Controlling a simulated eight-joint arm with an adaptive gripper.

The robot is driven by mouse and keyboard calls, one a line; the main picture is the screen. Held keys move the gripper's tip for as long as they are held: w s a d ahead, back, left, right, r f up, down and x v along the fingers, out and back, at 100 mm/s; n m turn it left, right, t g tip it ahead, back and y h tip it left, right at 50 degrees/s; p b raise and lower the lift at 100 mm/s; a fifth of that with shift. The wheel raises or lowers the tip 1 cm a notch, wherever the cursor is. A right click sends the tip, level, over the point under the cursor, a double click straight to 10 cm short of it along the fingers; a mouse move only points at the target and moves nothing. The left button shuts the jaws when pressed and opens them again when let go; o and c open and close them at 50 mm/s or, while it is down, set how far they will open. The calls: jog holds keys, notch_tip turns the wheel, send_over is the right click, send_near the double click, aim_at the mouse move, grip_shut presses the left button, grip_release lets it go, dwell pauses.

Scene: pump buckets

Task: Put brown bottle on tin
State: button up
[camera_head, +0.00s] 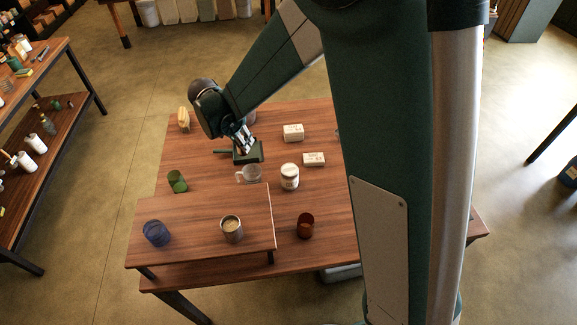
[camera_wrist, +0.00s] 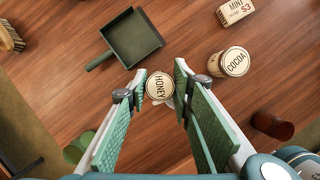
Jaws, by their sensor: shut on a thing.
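A brown glass vessel (camera_head: 305,226), the only brown bottle-like thing I see, stands on the table right of the low raised shelf. It also shows at the right of the wrist view (camera_wrist: 273,126). A grey metal tin (camera_head: 232,235) stands on the raised shelf. My gripper (camera_head: 246,143) is over the table near the dark green dustpan, away from both. In the wrist view my gripper (camera_wrist: 160,88) is shut on a honey jar (camera_wrist: 159,86), with its round cream lid between the fingertips. The jar's body is mostly hidden.
A clear glass mug (camera_head: 251,174) and a white cocoa jar (camera_head: 290,178) stand near my gripper. The dustpan (camera_wrist: 131,38) lies behind. A green cup (camera_head: 177,182) is at left, a blue glass (camera_head: 157,233) on the raised shelf (camera_head: 195,210). White boxes (camera_head: 293,133) sit farther back.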

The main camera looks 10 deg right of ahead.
jog(key=s+d+r+m+p, duration=0.1)
jog(key=s+d+r, duration=0.1)
jog(key=d, duration=0.6)
jog(key=s+d+r+m+h+p, duration=0.1)
jog(key=s+d+r+m+p, duration=0.1)
jog(key=d, duration=0.6)
jog(key=shift+s+d+r+m+g, duration=0.3)
jog(key=shift+s+r+g, duration=0.15)
jog(key=shift+s, duration=0.6)
send_over(290, 169)
jog(key=shift+a+f, duration=0.1)
jog(key=shift+f, duration=2.8)
jog(key=shift+f, duration=2.1)
jog(key=shift+f, duration=0.15)
jog(key=o, duration=0.9)
